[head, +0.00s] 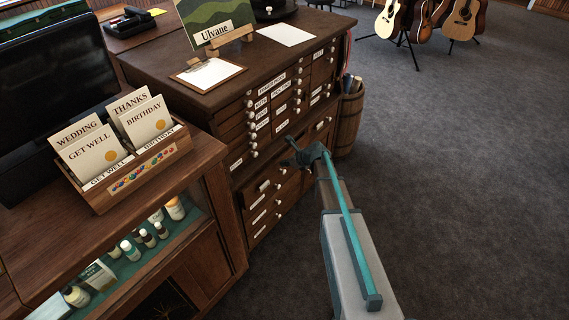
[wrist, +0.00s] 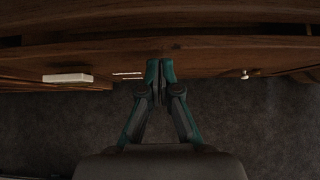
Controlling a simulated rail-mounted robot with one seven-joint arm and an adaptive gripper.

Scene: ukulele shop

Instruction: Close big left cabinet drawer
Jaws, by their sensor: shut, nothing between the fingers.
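The big dark wooden cabinet (head: 225,80) stands in the middle of the head view, with rows of small labelled drawers above and larger drawers below. The lower left drawers (head: 262,204) have white labels and round white knobs. My gripper (head: 290,155) is shut and empty, right in front of the cabinet near the top of the lower left section. In the wrist view my gripper's fingertips (wrist: 160,66) are together at a dark wooden edge (wrist: 180,47). My gripper hides part of the drawer front, so I cannot tell how far any big left drawer stands out or whether the fingertips touch it.
A counter with a card rack (head: 125,165) and a glass-fronted shelf stands at the left. A wooden barrel (head: 349,122) stands at the cabinet's right side. Guitars (head: 463,18) on stands are at the back. The carpet (head: 460,170) on the right is clear.

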